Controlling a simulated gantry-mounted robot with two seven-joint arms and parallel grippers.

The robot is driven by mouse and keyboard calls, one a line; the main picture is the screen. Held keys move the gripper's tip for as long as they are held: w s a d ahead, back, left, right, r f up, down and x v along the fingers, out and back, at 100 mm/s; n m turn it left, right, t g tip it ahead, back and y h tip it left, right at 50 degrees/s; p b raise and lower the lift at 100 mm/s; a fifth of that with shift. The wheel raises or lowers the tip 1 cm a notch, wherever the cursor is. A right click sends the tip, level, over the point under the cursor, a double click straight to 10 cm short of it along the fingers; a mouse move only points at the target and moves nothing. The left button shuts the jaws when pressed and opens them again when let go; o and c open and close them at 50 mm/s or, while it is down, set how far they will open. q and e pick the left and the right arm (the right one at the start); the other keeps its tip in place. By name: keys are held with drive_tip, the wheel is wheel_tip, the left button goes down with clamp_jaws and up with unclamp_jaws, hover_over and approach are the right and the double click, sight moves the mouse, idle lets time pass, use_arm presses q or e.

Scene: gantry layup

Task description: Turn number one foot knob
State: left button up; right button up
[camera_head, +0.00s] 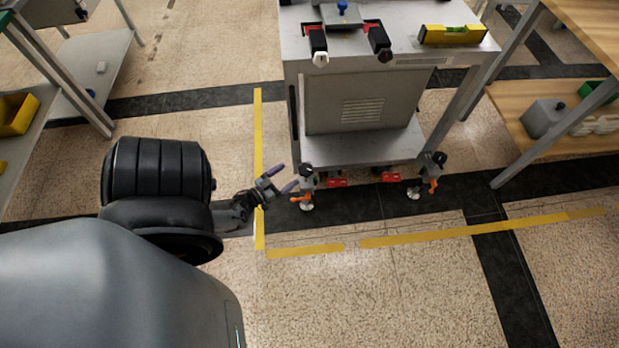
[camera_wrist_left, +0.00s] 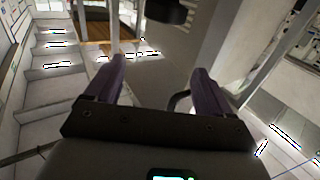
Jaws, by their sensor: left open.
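A grey machine cart (camera_head: 345,100) stands on levelling feet. The front left foot (camera_head: 306,178) has a dark knob on top, an orange lever and a pale pad. The front right foot (camera_head: 432,165) looks alike. No number is readable on either. My left gripper (camera_head: 284,178) is open, its purple fingers just left of the front left foot; I cannot tell whether they touch it. In the left wrist view the open fingers (camera_wrist_left: 160,66) have empty space between them, and a dark rounded part (camera_wrist_left: 166,11) lies beyond, possibly the knob. My right gripper is out of view.
Red parts (camera_head: 337,183) sit under the cart between the feet. A yellow level (camera_head: 452,35) and clamps lie on the cart top. A wooden-shelved bench (camera_head: 540,110) stands right, a shelf (camera_head: 85,60) left. Floor in front, with yellow tape (camera_head: 430,238), is clear.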

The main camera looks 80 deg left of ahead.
use_arm(q)
drive_tip(key=b, duration=0.3)
approach(310, 166)
drive_tip(key=b+x, duration=0.3)
drive_tip(key=x, duration=0.7)
drive_tip(key=shift+f, duration=0.15)
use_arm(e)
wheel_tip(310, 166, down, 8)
use_arm(q)
drive_tip(key=shift+c, duration=0.5)
drive_tip(key=c, duration=0.9)
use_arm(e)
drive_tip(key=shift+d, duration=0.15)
use_arm(q)
drive_tip(key=shift+f+m+h+b, duration=0.1)
drive_tip(key=shift+m+h+b, duration=0.2)
drive_tip(key=shift+h, duration=0.1)
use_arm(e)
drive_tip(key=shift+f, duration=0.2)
